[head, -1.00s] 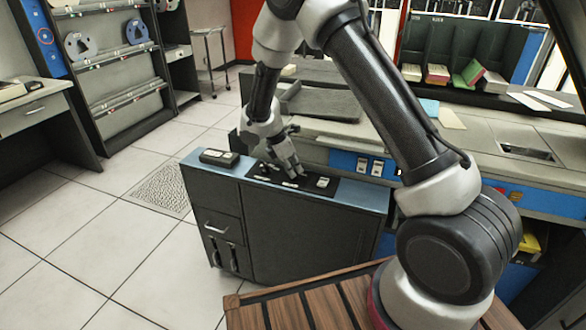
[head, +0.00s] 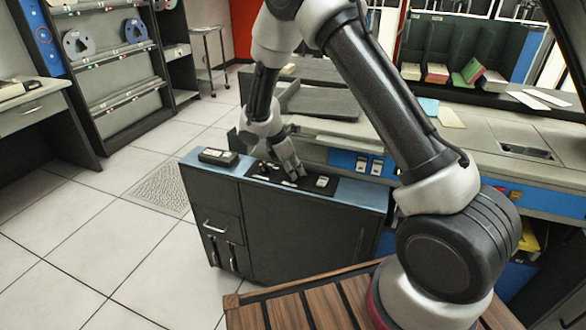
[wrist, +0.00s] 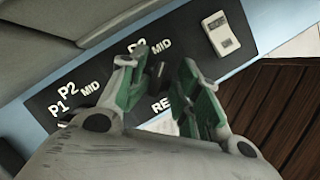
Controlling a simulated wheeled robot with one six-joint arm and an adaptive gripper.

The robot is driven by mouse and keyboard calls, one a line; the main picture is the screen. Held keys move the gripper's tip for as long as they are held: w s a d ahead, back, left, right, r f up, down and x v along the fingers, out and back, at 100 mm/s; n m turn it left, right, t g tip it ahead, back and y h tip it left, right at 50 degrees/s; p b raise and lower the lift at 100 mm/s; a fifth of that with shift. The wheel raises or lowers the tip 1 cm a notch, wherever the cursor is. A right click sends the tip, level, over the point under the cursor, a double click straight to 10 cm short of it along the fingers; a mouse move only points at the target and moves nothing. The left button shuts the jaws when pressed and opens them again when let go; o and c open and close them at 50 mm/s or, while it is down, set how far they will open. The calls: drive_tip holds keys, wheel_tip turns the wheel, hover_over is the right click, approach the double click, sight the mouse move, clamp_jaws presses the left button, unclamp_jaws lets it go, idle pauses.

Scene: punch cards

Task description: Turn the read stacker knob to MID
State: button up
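The black control panel (wrist: 185,34) has white labels P1, P2 and MID at left, and a second P2 and MID higher up. A label starting "RE" shows below, partly covered by my right finger. A small dark knob (wrist: 157,73) stands between the fingertips of my gripper (wrist: 160,70). My gripper is open, with its green-padded fingers on either side of the knob; I cannot tell if either touches it. In the head view my gripper (head: 297,173) points down at the panel on the low cabinet, and its fingers hide the knob there.
A white switch (wrist: 220,34) sits on the panel right of the fingers. In the head view, a dark box (head: 218,157) lies on the cabinet's left end. A grey machine (head: 325,104) stands behind the cabinet. Floor (head: 120,235) is clear to the left.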

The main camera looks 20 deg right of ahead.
drive_tip(key=shift+w+a+r, duration=0.1)
drive_tip(key=shift+r, duration=0.05)
drive_tip(key=shift+a+r, duration=0.15)
drive_tip(key=shift+r, duration=0.2)
drive_tip(key=v, duration=1.1)
